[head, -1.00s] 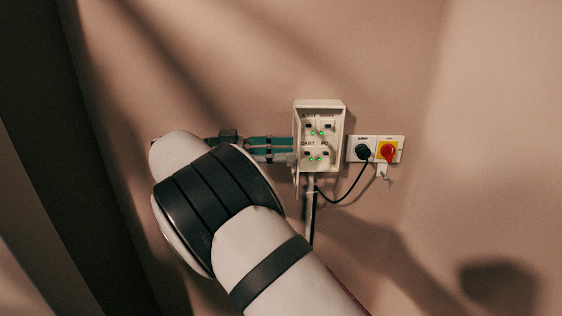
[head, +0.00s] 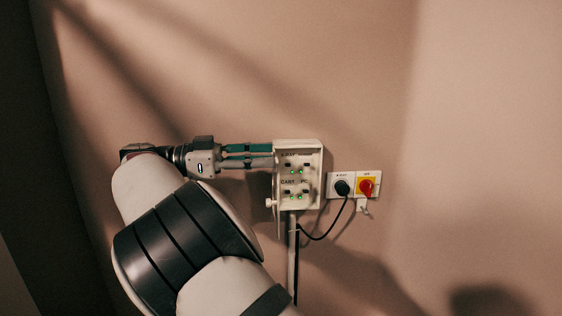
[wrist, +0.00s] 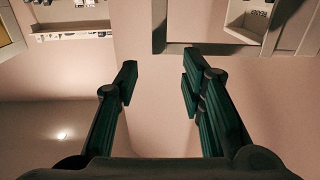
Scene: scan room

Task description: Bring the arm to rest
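My gripper (head: 268,155) shows in the head view at the left edge of the white switch box on the wall. Its green-padded fingers point right, and the head view does not show whether they touch the box. In the wrist view my gripper (wrist: 160,73) is open, with a wide empty gap between the fingers. My white and black arm (head: 190,240) rises from the bottom and bends at the upper left.
The switch box (head: 316,180) has several switches and green lights; its cover hangs open. Right of it is a wall plate with a black knob (head: 342,187) and a red switch (head: 365,187). A black cable (head: 325,232) hangs below. The wall farther right is bare.

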